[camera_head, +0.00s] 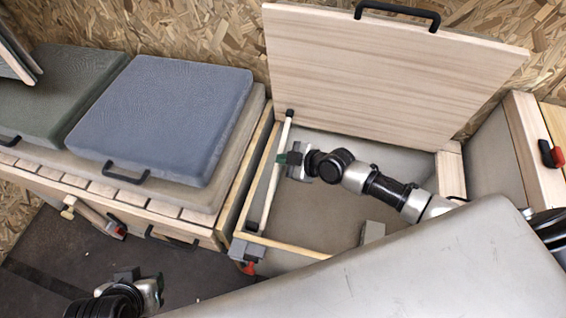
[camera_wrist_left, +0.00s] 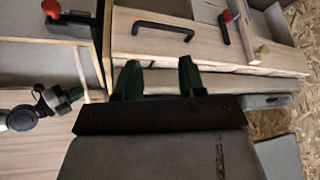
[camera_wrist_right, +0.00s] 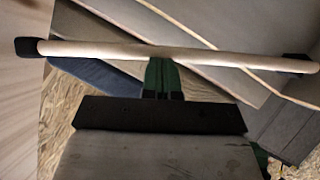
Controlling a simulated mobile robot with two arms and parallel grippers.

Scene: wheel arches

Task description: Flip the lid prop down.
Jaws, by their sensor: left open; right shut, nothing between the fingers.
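The lid prop (camera_head: 269,180) is a pale wooden rod with black ends. In the head view it runs along the left side of the open box, from a black end by the lid's lower left to the box's front left corner. The wooden lid (camera_head: 390,75) stands open. My right gripper (camera_head: 284,159) is shut and empty, its green fingertips at the rod's middle. In the right wrist view the rod (camera_wrist_right: 110,48) crosses just beyond the fingertips (camera_wrist_right: 162,66); I cannot tell whether they touch. My left gripper (camera_wrist_left: 158,75) is open and empty, low at the left.
A blue cushion (camera_head: 160,115) and a green cushion (camera_head: 60,95) lie on the slatted bench left of the box. A grey clamp (camera_head: 246,250) is at the box's front left corner. A large grey surface (camera_head: 400,275) fills the lower right. Dark floor (camera_head: 60,255) shows at lower left.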

